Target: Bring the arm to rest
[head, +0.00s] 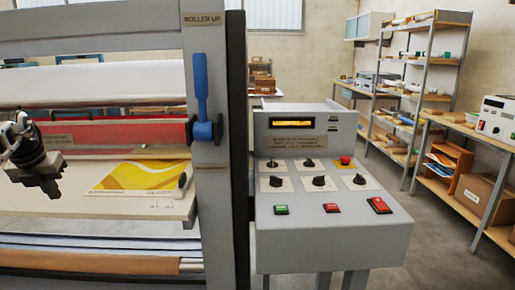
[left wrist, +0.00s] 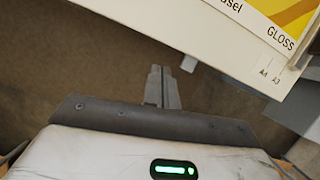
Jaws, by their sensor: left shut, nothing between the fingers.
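My left gripper (head: 48,184) is at the left of the head view, dark, in front of the laminator (head: 212,160) and its feed board. In the left wrist view its two fingers (left wrist: 162,76) are together, with nothing between them. The fingers are apart from the pale board edge (left wrist: 190,28) in that view, over a brown floor. My right gripper is in neither view.
A yellow and white print (head: 140,178) lies on the feed board (head: 100,203). A blue lever (head: 201,90) stands on the laminator's upright. A grey control console (head: 330,225) with knobs and buttons is to its right. Shelves (head: 430,60) stand at the back right.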

